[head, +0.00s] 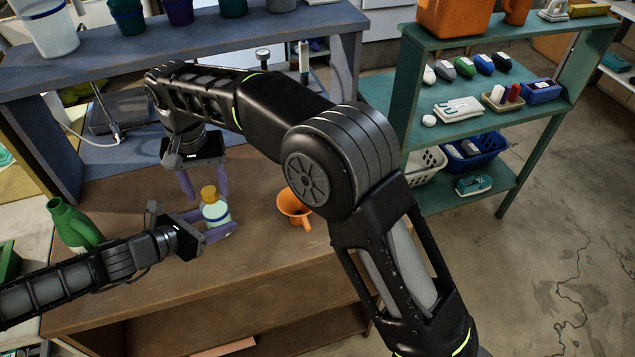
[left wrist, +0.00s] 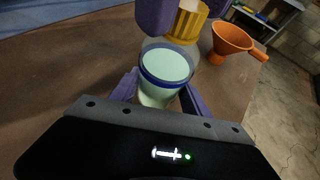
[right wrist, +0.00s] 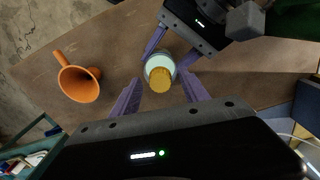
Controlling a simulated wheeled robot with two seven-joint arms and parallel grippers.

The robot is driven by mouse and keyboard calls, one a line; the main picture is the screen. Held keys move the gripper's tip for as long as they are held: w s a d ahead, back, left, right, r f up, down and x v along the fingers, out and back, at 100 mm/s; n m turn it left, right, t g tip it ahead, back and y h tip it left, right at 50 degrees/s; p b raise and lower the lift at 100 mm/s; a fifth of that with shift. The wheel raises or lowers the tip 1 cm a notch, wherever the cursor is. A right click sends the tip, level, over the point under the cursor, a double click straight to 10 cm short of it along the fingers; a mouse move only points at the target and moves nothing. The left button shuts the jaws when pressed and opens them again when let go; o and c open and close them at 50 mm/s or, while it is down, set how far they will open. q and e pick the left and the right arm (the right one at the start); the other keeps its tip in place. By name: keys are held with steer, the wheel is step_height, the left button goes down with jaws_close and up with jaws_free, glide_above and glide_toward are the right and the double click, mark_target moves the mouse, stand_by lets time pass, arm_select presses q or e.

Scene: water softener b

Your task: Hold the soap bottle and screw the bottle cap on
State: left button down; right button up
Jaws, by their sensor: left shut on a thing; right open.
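The soap bottle (head: 217,213), pale with a blue band, is upright above the brown table, between the fingers of my left gripper (head: 219,222). My left gripper is shut on it. The ribbed yellow-orange cap (head: 208,192) is at the bottle's top; it also shows in the left wrist view (left wrist: 188,22) and over the bottle in the right wrist view (right wrist: 160,79). I cannot tell how far it is seated. My right gripper (head: 206,195) points down from above, open, with a finger on either side of the cap. Its fingers flank the cap in the right wrist view.
An orange funnel (head: 294,206) stands on the table right of the bottle. A green bottle (head: 73,225) is at the left. A blue-grey shelf (head: 200,38) rises behind my right arm. A teal shelf (head: 475,120) with small goods stands at the right.

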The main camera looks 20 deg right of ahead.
steer(key=n, duration=0.3)
steer(key=r, duration=0.2)
steer(key=d+r, duration=0.1)
steer(key=shift+w+r+n, duration=0.15)
steer(key=shift+r+n, duration=0.15)
steer(key=shift+r, duration=0.1)
steer(key=shift+m, duration=0.9)
steer(key=s+d+f, duration=0.1)
steer(key=d+f, duration=0.1)
steer(key=d, duration=0.5)
steer(key=d+f, duration=0.3)
steer(key=d, duration=0.4)
steer(key=s+d+f, duration=0.1)
steer(key=d+f, duration=0.2)
steer(key=d, duration=0.3)
steer(key=shift+s+d, duration=0.3)
steer(key=shift+d, duration=0.1)
steer(key=shift+s+d+f, duration=0.25)
steer(key=shift+s+d, duration=0.05)
steer(key=shift+d, duration=0.35)
arm_select(q)
steer(key=shift+c, duration=2.3)
jaws_free()
steer(key=shift+a, duration=0.1)
